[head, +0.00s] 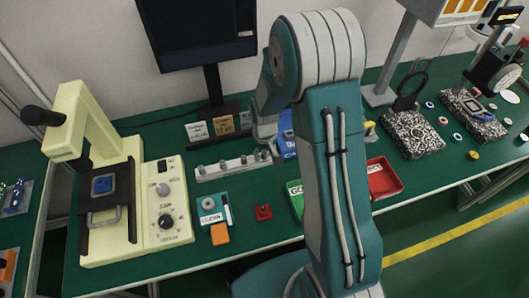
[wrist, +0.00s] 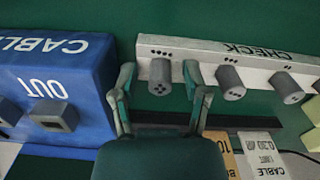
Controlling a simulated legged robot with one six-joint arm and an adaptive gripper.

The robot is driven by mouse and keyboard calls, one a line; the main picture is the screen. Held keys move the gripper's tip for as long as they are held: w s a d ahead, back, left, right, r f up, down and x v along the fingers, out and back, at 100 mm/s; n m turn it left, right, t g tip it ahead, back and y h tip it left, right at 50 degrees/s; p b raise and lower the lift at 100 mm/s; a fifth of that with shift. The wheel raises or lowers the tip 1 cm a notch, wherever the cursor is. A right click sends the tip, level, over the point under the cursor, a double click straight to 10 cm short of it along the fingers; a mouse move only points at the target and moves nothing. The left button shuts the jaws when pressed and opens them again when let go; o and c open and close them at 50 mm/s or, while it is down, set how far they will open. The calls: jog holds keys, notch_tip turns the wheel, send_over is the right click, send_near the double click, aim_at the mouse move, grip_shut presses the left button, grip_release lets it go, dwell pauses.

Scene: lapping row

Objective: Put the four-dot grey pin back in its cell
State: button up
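The four-dot grey pin (wrist: 159,76) juts from the white rack marked CHECK (wrist: 200,53), under a row of four dots, in the wrist view. Dots also show on the pin's end face. My gripper (wrist: 160,78) has its two fingers spread on either side of this pin, with a visible gap on each side. More grey pins, one of them the neighbouring pin (wrist: 230,83), jut from the same rack to the right. In the head view the rack (head: 233,168) stands on the green bench, and my arm hides the gripper's fingertips.
A blue box marked CABLE OUT (wrist: 55,80) stands left of the gripper in the wrist view, with grey blocks on its face. Small label cards (wrist: 262,155) stand by the rack. In the head view a cream press (head: 110,190) is left and a red tray (head: 384,180) right.

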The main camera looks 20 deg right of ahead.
aim_at(264, 152)
jog(key=shift+r, duration=0.1)
notch_tip(264, 152, up, 12)
dwell(0.6)
jog(key=shift+f, duration=0.2)
jog(key=s+r+m+t, duration=0.1)
jog(key=s+r+t, duration=0.4)
jog(key=s+r, duration=1.3)
jog(key=s, duration=0.2)
jog(key=shift+s+m+t, duration=0.3)
jog(key=shift+m, duration=0.1)
jog(key=shift+a, duration=0.1)
jog(key=shift+c, duration=0.6)
